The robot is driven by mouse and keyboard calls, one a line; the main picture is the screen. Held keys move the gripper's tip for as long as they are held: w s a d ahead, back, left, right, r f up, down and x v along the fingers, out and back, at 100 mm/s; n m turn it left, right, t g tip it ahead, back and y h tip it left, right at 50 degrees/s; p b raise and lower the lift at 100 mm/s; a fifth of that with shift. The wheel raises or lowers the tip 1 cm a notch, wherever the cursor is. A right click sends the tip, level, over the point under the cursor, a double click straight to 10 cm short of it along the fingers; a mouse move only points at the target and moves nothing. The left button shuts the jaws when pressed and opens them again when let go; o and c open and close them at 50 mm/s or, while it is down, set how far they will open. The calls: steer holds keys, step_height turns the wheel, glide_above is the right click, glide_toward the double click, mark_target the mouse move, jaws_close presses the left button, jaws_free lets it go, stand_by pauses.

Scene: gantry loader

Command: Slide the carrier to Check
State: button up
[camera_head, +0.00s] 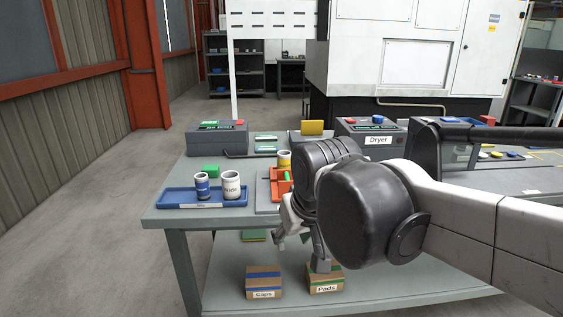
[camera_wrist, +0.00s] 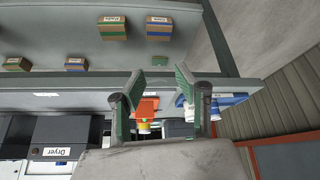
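An orange carrier (camera_head: 280,188) sits on the bench behind my arm, with a yellow-topped cylinder (camera_head: 284,159) at its far end. My arm hides its right side. The carrier also shows in the wrist view (camera_wrist: 149,105), between my fingers but beyond them. My gripper (camera_head: 296,240) hangs at the front edge of the bench, near the carrier and apart from it. In the wrist view my gripper (camera_wrist: 160,84) is open, with two green-padded fingers spread and nothing between them. I can read no Check label in either view.
A blue tray (camera_head: 221,204) with two containers stands left on the bench (camera_head: 162,213). A grey control box (camera_head: 205,139) and a box labelled Dryer (camera_head: 361,135) stand at the back. Boxes labelled Caps (camera_head: 263,281) and Pads (camera_head: 325,281) sit on the lower shelf.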

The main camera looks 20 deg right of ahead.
steer(key=w+d+r+g+p, duration=0.2)
steer(key=w+r+p, duration=0.3)
steer(key=w+r, duration=0.35)
step_height(320, 180, up, 3)
steer(key=m+g+h+p, duration=0.2)
steer(key=m+g+p, duration=0.15)
steer(key=p, duration=1.15)
glide_above(286, 173)
steer(key=a, duration=0.3)
steer(key=shift+n+g, duration=0.25)
steer(key=shift+g, duration=0.1)
steer(key=x, duration=1.3)
steer(key=shift+w+f, duration=0.25)
steer(key=shift+f, duration=0.15)
jaws_close()
